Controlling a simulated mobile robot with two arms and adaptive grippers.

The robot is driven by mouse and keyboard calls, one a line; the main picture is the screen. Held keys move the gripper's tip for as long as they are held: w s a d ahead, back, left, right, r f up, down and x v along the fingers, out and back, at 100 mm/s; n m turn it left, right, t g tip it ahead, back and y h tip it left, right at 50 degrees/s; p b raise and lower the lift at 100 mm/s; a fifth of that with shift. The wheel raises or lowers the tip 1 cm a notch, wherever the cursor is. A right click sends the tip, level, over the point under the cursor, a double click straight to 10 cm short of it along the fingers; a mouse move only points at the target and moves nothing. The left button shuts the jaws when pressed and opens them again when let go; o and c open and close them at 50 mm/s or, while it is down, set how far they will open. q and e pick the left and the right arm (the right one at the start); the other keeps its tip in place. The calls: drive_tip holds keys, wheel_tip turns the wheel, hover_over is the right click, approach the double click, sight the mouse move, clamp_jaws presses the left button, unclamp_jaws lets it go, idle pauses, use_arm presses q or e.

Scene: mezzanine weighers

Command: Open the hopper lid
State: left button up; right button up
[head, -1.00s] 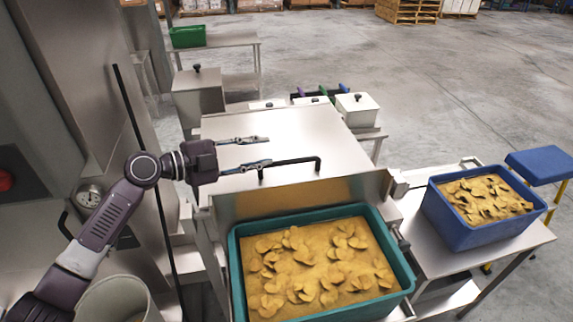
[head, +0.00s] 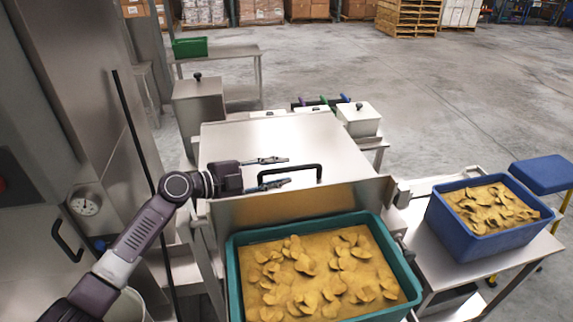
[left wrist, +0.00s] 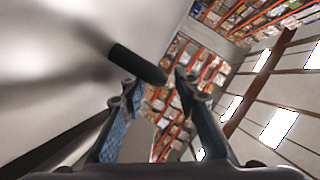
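The hopper lid (head: 285,137) is a flat steel plate, lying closed behind the teal tub in the head view. Its black bar handle (head: 292,167) stands near the lid's front edge. My left gripper (head: 287,171) is open at the handle, one finger on the far side and the other in front of the bar in the picture. In the left wrist view the dark handle (left wrist: 135,63) shows just beyond the parted fingertips (left wrist: 156,80). I cannot tell whether the fingers touch it. My right gripper is not in view.
A teal tub (head: 233,292) of chips stands in front of the hopper. A blue tub (head: 478,240) of chips sits on a steel table to the right, near a blue stool (head: 541,175). A tall steel cabinet (head: 75,100) stands close on the left. Open floor lies behind.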

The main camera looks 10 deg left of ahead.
use_arm(q)
drive_tip(key=shift+p+x, duration=0.3)
drive_tip(key=shift+x, duration=0.85)
drive_tip(key=shift+c, duration=0.3)
clamp_jaws()
